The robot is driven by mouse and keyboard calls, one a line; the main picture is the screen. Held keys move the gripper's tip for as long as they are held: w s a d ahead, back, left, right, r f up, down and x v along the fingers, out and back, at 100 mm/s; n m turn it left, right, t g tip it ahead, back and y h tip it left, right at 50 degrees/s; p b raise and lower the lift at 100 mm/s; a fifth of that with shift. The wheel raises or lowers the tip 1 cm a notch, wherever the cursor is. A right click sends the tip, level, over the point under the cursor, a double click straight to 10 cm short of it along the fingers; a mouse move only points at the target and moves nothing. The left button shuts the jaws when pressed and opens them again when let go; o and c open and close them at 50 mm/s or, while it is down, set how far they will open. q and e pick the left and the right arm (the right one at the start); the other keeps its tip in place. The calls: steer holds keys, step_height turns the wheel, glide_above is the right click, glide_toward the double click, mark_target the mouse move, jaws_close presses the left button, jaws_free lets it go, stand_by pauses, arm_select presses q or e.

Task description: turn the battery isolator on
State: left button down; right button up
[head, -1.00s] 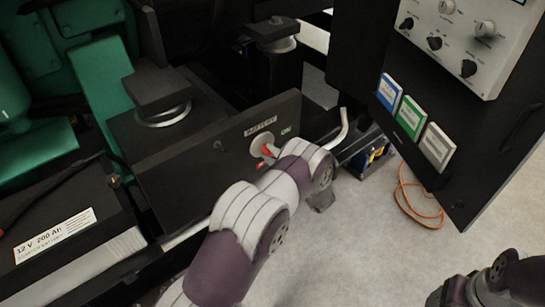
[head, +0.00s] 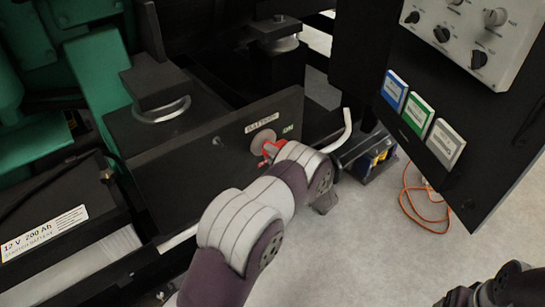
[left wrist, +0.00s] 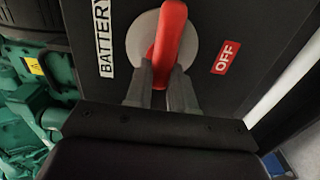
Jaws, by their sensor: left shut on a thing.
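The battery isolator is a red handle (head: 267,150) on a round grey disc (head: 263,140), set on a black panel (head: 185,172) below a BATTERY label (head: 262,122). A green ON label (head: 287,129) is right of the disc. In the left wrist view, the red handle (left wrist: 170,32) lies roughly parallel to the BATTERY label (left wrist: 103,38); a red OFF label (left wrist: 227,57) is at the right. My left gripper (left wrist: 162,82) is shut on the handle, its fingers on either side. In the head view its fingers are largely hidden by my wrist. Only part of my right arm shows, bottom right.
A battery (head: 45,233) stands at lower left, beside green machinery (head: 95,80). A pale bent pipe (head: 346,130) is just right of the panel. A dark control cabinet (head: 470,130) stands at right, with an orange cable (head: 405,205) on the floor.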

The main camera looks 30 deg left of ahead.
arm_select(q)
steer(key=shift+a+r, duration=0.1)
steer(key=shift+r, duration=0.05)
stand_by(0.3)
steer(key=c, duration=1)
jaws_free()
steer(key=shift+o, duration=0.2)
steer(key=p+v, duration=0.1)
steer(key=v, duration=1.1)
steer(key=shift+d, duration=0.25)
